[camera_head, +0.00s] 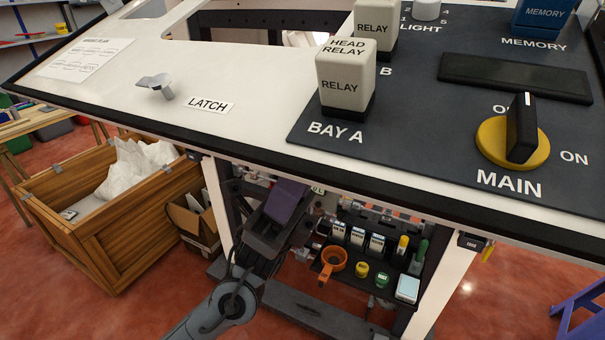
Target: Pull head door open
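A large white panel with a black edge (250,75) fills the upper part of the head view, and I cannot tell which part of it is the head door. A silver latch handle (157,86) sits on it beside a LATCH label (210,106). My one visible arm, seemingly the left, comes in from the bottom left of centre. It reaches up to a dark wrist with a purplish face (285,202), just below the panel's front edge. Its fingertips cannot be made out. My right gripper is not in view.
The dark control plate carries a HEAD RELAY block (345,84), a second relay (379,25) and the MAIN knob (513,138). Below the panel is a tool tray (345,284) with an orange ring (332,262). A wooden crate (125,245) stands at left.

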